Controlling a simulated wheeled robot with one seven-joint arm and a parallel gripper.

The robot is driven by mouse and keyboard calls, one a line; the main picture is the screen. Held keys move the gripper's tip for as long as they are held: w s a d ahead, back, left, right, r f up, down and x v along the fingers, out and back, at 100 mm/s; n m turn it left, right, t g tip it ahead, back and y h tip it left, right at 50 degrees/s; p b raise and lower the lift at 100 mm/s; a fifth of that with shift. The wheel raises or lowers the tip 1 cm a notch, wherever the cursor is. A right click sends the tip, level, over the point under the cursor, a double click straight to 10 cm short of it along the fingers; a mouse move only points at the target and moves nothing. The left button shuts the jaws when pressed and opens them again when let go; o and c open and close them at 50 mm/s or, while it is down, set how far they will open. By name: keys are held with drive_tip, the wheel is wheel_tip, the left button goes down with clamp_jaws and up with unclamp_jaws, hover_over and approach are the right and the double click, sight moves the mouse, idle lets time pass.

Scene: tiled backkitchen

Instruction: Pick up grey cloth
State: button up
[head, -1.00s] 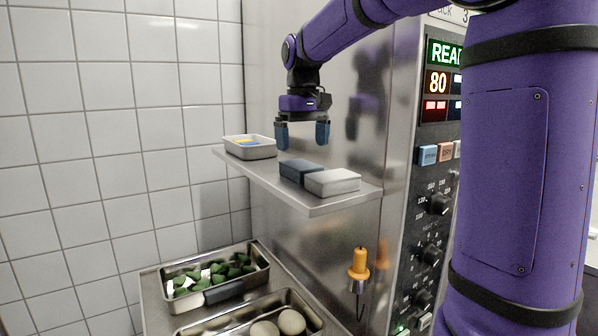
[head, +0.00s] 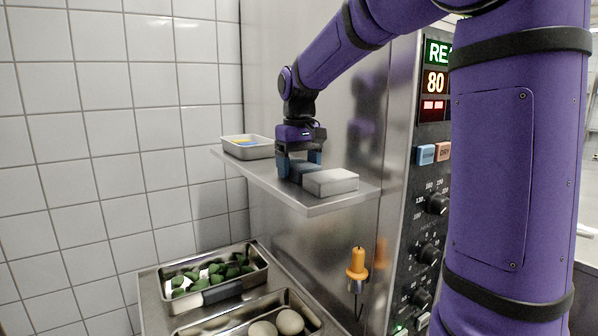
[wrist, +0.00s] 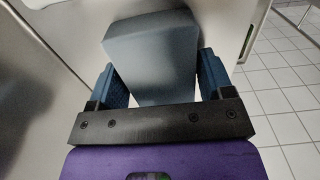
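A light grey folded cloth (head: 331,182) lies as a flat block at the near end of the steel shelf (head: 318,208) in the head view.
A small tray with yellow and blue things (head: 247,148) stands at the shelf's far end. Below are a steel pan of green pieces (head: 262,276) and one with round pale items (head: 290,321). An orange-handled tool (head: 357,262) hangs by the control panel (head: 432,200).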

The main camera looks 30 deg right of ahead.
sight(299, 164)
drive_tip(key=c, duration=0.5)
drive_tip(key=shift+r, duration=0.85)
wheel_tip(299, 164, up, 2)
drive_tip(key=shift+s+r, duration=0.1)
drive_tip(key=s, duration=1)
drive_tip(key=s+r, duration=0.1)
drive_tip(key=s, duration=0.4)
drive_tip(key=shift+s, duration=0.4)
